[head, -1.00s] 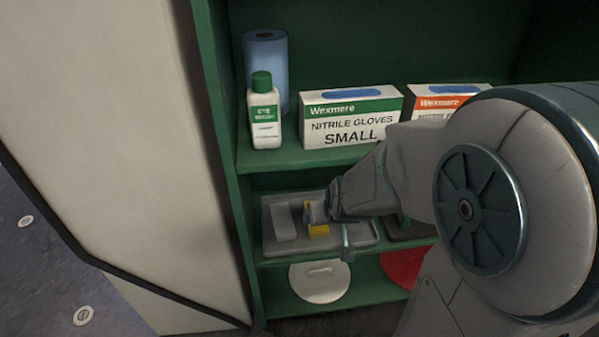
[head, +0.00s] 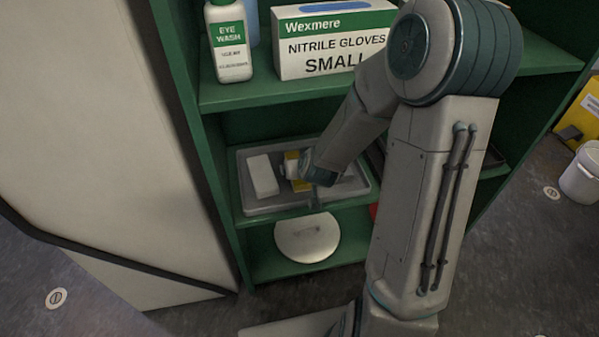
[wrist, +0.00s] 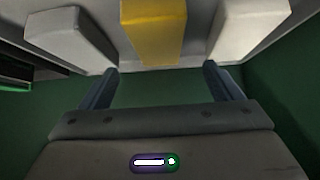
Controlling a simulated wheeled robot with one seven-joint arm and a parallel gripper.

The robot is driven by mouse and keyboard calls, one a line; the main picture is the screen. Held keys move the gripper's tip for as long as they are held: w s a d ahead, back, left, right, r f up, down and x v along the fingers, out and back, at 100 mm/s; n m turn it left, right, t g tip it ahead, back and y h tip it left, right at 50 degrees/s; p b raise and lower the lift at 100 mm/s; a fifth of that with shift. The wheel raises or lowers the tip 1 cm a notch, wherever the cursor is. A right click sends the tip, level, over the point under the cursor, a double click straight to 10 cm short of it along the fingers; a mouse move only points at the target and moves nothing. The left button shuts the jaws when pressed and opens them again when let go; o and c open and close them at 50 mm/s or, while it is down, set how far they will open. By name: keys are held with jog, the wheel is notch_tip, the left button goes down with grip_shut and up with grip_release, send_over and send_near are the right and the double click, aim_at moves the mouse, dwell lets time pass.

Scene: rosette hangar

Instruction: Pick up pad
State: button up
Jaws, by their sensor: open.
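A grey tray (head: 285,203) on the lower green shelf holds a white pad (head: 263,175) and a yellow pad (head: 303,183), partly hidden by my gripper (head: 294,174). In the wrist view, the yellow pad (wrist: 153,30) is in the middle, with a white pad (wrist: 68,36) to its left and another white pad (wrist: 248,28) to its right. My gripper (wrist: 160,70) is open, and nothing shows between its fingers. The yellow pad lies just beyond the gap between the fingertips.
The shelf above carries an eye wash bottle (head: 230,42) and a nitrile gloves box (head: 330,42). A round white lid (head: 307,240) is below the tray. The green cabinet side (head: 190,140) stands close left of the tray. A yellow box and white bucket (head: 582,175) are far right.

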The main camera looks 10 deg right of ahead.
jog(key=x, duration=0.2)
jog(key=shift+w+f, duration=0.2)
jog(key=shift+f, duration=0.05)
jog(key=b+x, duration=0.2)
jog(key=x, duration=0.2)
jog(key=shift+s+d+f, duration=0.1)
jog(key=shift+s+f, duration=0.15)
jog(key=shift+w+f, duration=0.35)
jog(key=shift+w, duration=0.15)
jog(key=c, duration=1.1)
